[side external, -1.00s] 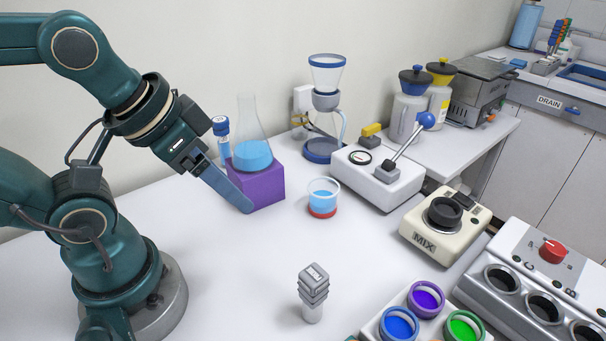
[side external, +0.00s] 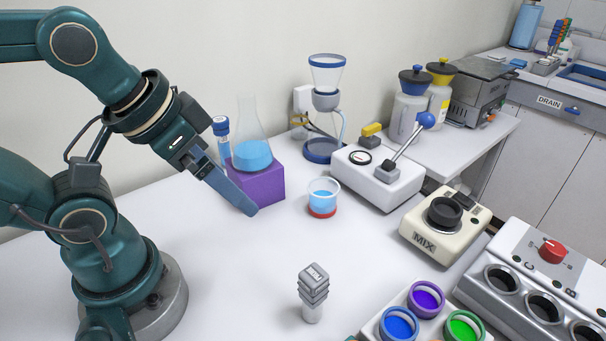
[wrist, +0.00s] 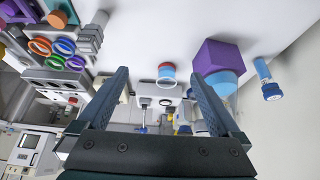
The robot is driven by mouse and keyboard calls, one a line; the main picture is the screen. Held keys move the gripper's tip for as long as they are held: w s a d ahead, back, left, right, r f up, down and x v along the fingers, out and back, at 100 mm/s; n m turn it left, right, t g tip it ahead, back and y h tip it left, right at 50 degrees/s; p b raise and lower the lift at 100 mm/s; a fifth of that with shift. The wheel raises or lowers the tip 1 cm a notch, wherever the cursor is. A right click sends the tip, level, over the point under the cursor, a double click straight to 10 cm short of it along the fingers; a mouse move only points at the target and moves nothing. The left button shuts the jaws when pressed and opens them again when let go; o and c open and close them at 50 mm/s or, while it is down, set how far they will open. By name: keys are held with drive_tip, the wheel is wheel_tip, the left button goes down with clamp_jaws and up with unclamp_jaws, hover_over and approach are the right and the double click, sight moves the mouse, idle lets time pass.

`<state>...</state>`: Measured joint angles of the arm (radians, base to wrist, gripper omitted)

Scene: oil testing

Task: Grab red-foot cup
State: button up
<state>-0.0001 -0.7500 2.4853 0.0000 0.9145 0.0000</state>
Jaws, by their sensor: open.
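The red-foot cup (side external: 322,198) is a small clear cup with blue liquid and a red base. It stands upright on the white table, right of the purple block. In the wrist view the cup (wrist: 166,72) shows beyond the fingertips, in the gap between them. My gripper (side external: 254,209) is left of the cup and apart from it, its fingers slanting down in front of the purple block. In the wrist view my gripper (wrist: 160,75) has its two fingers spread wide with nothing between them. The side view shows only the nearer finger clearly.
A flask of blue liquid (side external: 253,155) stands on a purple block (side external: 268,187) just behind my fingers. A lever device (side external: 378,178) is behind the cup, and the MIX device (side external: 445,222) is to its right. A grey stacked piece (side external: 313,290) stands in front. Table between is clear.

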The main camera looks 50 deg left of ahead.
wheel_tip(320, 180, up, 4)
drive_tip(key=m+t+y, duration=0.3)
drive_tip(key=m+y, duration=0.6)
drive_tip(key=m, duration=1.8)
hover_over(324, 190)
drive_tip(key=s+d, duration=0.3)
wheel_tip(324, 190, down, 17)
drive_tip(key=shift+s+f, duration=0.1)
drive_tip(key=shift+w+a+f, duration=0.2)
drive_tip(key=shift+f, duration=0.25)
drive_tip(key=shift+x, duration=2.2)
drive_tip(key=c, duration=1.4)
